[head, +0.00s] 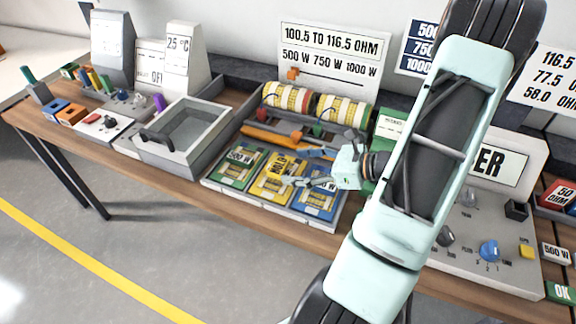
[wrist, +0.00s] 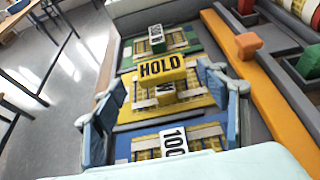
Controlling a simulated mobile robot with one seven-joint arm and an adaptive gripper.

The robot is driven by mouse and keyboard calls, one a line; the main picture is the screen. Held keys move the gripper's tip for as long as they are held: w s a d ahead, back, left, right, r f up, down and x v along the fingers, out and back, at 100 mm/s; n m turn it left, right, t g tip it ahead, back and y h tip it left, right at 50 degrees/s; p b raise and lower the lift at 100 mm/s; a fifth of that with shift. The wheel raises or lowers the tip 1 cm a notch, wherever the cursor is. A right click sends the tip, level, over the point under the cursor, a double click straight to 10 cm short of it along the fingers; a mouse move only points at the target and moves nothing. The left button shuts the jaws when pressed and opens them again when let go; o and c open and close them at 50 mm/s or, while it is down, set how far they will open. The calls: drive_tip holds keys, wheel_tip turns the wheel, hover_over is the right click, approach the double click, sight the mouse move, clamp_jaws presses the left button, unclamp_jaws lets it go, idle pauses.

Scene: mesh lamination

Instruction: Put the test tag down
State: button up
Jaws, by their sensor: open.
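A yellow tag marked HOLD (wrist: 162,70) is at the yellow panel (wrist: 125,115), over a small block whose lettering is mostly covered. It also shows in the head view (head: 280,165). No tag in view reads "test". My gripper (wrist: 160,88) is open, with its blue fingers spread to either side of the yellow panel. The HOLD tag is between and just beyond the fingertips, with gaps on both sides. In the head view my gripper (head: 298,169) is low over the yellow and blue panels. Whether the tag lies flat on the block is unclear.
A green panel (head: 228,178) and a blue panel (head: 318,207) flank the yellow one. An orange bar (head: 268,136) and wire spools (head: 287,97) stand behind. A grey open tank (head: 187,130) is to the left, and a control box with knobs (head: 475,255) to the right.

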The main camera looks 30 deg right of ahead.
drive_tip(key=v, duration=0.8)
drive_tip(key=shift+s+d+r, duration=0.15)
drive_tip(key=shift+s+r, duration=0.05)
